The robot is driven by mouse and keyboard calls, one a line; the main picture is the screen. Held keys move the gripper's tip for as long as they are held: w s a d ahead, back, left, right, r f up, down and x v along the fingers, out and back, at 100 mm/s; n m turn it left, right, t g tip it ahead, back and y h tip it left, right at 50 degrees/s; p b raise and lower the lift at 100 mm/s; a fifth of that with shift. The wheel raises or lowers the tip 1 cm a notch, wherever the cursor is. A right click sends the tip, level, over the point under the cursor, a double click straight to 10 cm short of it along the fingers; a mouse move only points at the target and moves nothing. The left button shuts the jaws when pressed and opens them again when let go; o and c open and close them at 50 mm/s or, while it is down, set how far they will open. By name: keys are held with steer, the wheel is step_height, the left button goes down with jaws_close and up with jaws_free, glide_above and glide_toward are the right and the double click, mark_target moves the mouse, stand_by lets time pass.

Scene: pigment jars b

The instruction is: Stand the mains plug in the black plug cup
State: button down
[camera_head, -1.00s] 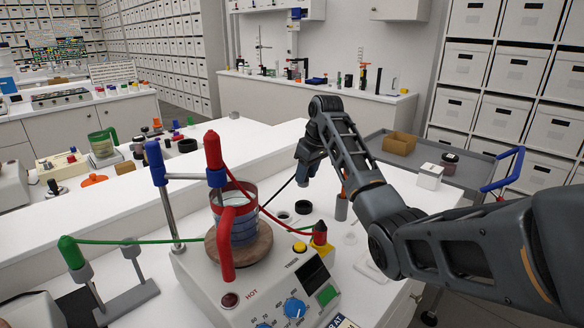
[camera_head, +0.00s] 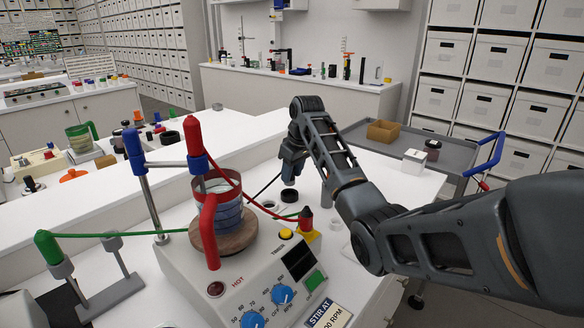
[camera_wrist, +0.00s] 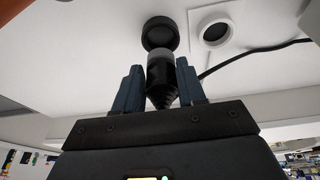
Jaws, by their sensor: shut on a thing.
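My gripper (camera_wrist: 159,88) is shut on the mains plug (camera_wrist: 160,75), a black ribbed, tapered body with a grey end, held between two blue-grey fingers. In the head view my gripper (camera_head: 289,172) points down at the bench, and the plug is mostly hidden or too small to make out. The black plug cup (camera_head: 290,195) is a round, dark cup just below the gripper. In the wrist view the cup (camera_wrist: 160,32) lies just beyond the plug's grey end, nearly in line with it. The plug appears to be above the cup; whether they touch I cannot tell.
A white ring with a dark centre (camera_wrist: 214,28) lies beside the cup. A black cable (camera_wrist: 258,50) runs off to the right in the wrist view. The hotplate (camera_head: 245,275) with a red-rimmed beaker (camera_head: 220,212) stands left of the cup. A grey trolley (camera_head: 460,150) stands behind.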

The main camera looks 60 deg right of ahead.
mark_target(293, 180)
steer(key=shift+f+b, duration=0.3)
steer(key=shift+f, duration=0.8)
steer(key=shift+p, duration=1.1)
stand_by(0.8)
steer(key=shift+f+b, duration=0.65)
steer(key=shift+f, duration=0.75)
steer(key=c, duration=0.6)
jaws_free()
steer(key=shift+r, duration=0.15)
steer(key=b+v, duration=0.1)
steer(key=v, duration=0.6)
steer(key=shift+s+r, duration=0.1)
steer(key=shift+r, duration=0.2)
